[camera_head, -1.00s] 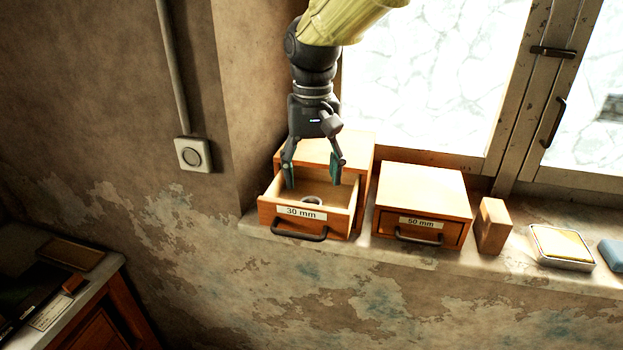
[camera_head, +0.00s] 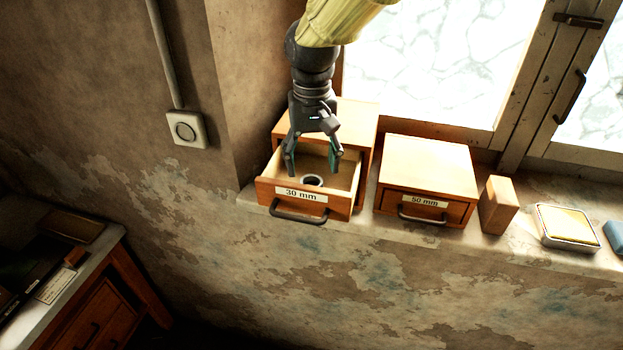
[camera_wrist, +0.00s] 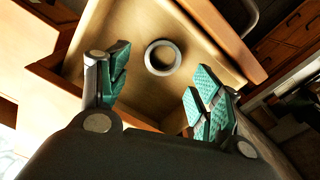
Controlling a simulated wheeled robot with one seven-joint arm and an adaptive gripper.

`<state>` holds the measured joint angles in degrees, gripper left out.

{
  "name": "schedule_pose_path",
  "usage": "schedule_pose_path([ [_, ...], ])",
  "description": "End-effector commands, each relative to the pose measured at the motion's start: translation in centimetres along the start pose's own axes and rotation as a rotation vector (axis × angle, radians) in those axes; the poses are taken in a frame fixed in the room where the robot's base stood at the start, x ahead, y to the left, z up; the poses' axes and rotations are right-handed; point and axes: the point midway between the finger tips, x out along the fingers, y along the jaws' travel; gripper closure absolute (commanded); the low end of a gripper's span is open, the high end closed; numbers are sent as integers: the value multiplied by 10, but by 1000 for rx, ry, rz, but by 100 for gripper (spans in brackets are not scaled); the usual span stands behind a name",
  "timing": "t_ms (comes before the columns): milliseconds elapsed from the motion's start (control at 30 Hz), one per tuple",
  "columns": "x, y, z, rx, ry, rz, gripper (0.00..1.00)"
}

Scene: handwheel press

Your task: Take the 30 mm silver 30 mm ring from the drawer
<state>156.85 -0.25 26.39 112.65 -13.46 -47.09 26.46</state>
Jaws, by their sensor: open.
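The silver ring (camera_head: 312,181) lies on the floor of the open drawer labelled 30 mm (camera_head: 266,187), near its front. In the wrist view the ring (camera_wrist: 151,60) lies flat, with bare drawer floor around it. My gripper (camera_head: 311,169) is open and empty, pointing down over the drawer just behind the ring. In the wrist view its green-padded fingers (camera_wrist: 152,98) are spread wide, and the ring shows beyond and between them, untouched. How far the fingertips are above the drawer floor is hard to tell.
A closed 50 mm drawer box (camera_head: 428,165) stands to the right on the window sill, then a wooden block (camera_head: 497,206) and a tray with a yellow pad (camera_head: 568,225). The window is behind. A bench (camera_head: 80,290) is at lower left.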

Motion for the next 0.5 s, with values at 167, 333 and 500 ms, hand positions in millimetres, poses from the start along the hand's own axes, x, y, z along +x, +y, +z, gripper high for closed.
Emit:
schedule_pose_path([
  [167, 15, -1, 0, -2, -4, 2, 35],
  [333, 34, -1, 0, -2, -2, 1, 35],
  [500, 42, -1, 0, -1, 0, 1, 35],
])
